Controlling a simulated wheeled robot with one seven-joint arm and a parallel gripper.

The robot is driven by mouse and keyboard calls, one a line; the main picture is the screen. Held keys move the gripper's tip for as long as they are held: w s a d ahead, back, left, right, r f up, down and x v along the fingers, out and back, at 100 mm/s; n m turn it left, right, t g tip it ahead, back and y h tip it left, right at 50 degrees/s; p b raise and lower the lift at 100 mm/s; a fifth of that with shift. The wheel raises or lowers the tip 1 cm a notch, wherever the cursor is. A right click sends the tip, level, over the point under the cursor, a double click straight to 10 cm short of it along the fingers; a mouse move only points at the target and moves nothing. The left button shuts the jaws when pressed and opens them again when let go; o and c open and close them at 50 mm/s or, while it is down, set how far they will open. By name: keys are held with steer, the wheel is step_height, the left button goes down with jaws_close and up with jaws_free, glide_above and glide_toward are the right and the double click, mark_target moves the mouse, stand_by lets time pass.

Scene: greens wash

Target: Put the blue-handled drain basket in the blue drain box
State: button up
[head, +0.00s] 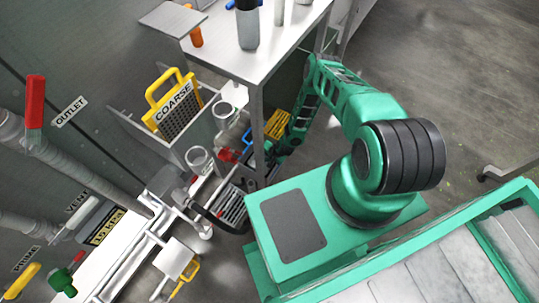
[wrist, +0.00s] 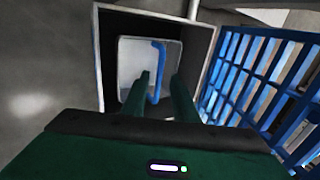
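In the wrist view, my gripper (wrist: 163,76) has its two dark green fingers apart, with a gap between them. A blue bar, bent at the top like a handle (wrist: 160,70), shows in that gap, clear of the right finger and close to the left one; its depth is unclear. Behind it is an open dark-walled box (wrist: 203,45) with a pale inside. I cannot tell whether this is the blue drain box. The basket body is not clear. In the head view my gripper is hidden beneath the table, where a small blue piece (head: 247,138) shows.
A blue lattice (wrist: 262,70) stands close on the right in the wrist view. In the head view, a yellow-handled COARSE basket (head: 180,112) stands in a grey box, left of the white table (head: 285,42). Clear cups (head: 199,158) and pipework crowd the left. Floor is free at upper right.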

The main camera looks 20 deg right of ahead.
steer(key=v, duration=1.1)
steer(key=shift+r, duration=0.1)
steer(key=shift+s, duration=0.1)
